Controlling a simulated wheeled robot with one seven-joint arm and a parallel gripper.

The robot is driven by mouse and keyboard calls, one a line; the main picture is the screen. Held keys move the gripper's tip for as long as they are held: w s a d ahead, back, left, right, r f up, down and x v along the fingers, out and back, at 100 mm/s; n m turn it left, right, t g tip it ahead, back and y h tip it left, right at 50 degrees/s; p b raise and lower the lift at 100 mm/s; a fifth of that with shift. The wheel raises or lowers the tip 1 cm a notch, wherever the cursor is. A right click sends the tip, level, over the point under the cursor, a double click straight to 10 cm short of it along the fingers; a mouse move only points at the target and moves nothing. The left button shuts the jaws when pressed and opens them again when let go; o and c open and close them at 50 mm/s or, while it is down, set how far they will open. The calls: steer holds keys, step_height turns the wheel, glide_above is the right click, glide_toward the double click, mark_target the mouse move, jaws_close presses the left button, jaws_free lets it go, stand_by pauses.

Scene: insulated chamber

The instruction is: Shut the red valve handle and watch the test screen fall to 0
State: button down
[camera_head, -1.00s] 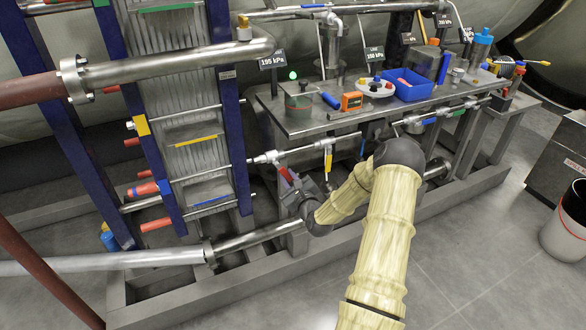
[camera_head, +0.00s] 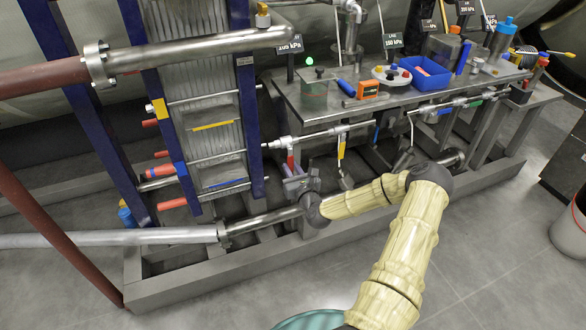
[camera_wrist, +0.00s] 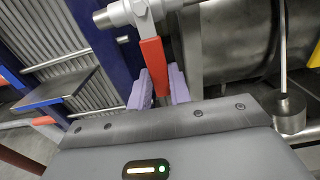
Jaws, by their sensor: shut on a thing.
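The red valve handle (camera_wrist: 152,66) hangs down from a silver valve body (camera_wrist: 128,12) in the wrist view. My gripper (camera_wrist: 160,88) has its two pale purple fingers shut on the handle's lower part. In the head view the red handle (camera_head: 291,162) shows below the pipe, and my gripper (camera_head: 292,180) reaches it from below. A dark screen (camera_head: 289,46) at the bench's left end shows a kPa figure, partly covered by a pipe; its digits look like 105 or 195. Which screen is the test screen I cannot tell.
A yellow handle (camera_head: 341,152) hangs from the same pipe to the right. The steel bench (camera_head: 330,108) carries a blue tray (camera_head: 425,74) and an orange meter (camera_head: 368,88). A plate stack in a blue frame (camera_head: 245,100) stands left. The steel base frame (camera_head: 250,262) borders open floor in front.

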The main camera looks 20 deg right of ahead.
steer(key=c, duration=1.3)
jaws_free()
steer(key=s, duration=0.5)
steer(key=s+p, duration=0.1)
steer(key=s, duration=0.5)
steer(key=s+a+p, duration=0.1)
steer(key=s, duration=0.5)
steer(key=shift+s+a, duration=0.1)
steer(key=shift+s, duration=0.1)
